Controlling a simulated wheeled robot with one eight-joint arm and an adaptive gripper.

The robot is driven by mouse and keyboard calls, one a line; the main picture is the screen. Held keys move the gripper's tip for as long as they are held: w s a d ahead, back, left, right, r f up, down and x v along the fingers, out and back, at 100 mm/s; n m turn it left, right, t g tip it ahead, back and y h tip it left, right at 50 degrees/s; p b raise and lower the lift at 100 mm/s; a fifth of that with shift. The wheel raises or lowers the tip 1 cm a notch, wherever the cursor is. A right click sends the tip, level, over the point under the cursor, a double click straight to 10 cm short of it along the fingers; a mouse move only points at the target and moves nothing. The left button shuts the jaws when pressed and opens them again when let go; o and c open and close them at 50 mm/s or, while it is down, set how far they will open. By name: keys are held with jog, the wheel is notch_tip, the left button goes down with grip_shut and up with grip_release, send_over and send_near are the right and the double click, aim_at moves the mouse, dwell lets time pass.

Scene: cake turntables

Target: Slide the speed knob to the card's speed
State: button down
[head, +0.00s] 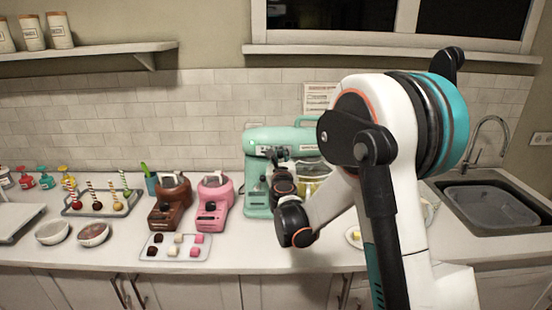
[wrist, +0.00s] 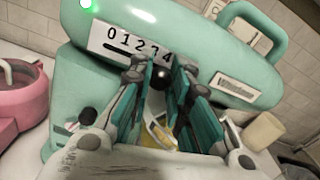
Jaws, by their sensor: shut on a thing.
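The mint-green stand mixer (head: 257,150) stands on the counter, partly behind my arm; its head (wrist: 190,38) fills the top of the wrist view. On it is a white speed scale (wrist: 122,42) reading 0 to 4, with a dark slot under the digits. The round black speed knob (wrist: 161,76) is near the high-number end, around 3 or 4; the exact mark is hard to tell. My gripper (wrist: 163,73) is shut on the knob, one teal finger on each side. A card (head: 319,97) is on the wall behind the mixer; its text is too small to read.
A yellowish bowl (head: 311,186) is under the mixer head. Pink (head: 212,207) and brown (head: 170,205) machines stand left of it. A sink (head: 490,198) is at the right.

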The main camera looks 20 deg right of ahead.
jog(key=c, duration=1.5)
grip_release()
jog(key=shift+a, duration=0.1)
jog(key=shift+o, duration=0.2)
jog(key=shift+s, duration=0.1)
jog(key=v, duration=1.1)
jog(key=shift+s, duration=0.4)
jog(key=shift+a, duration=0.1)
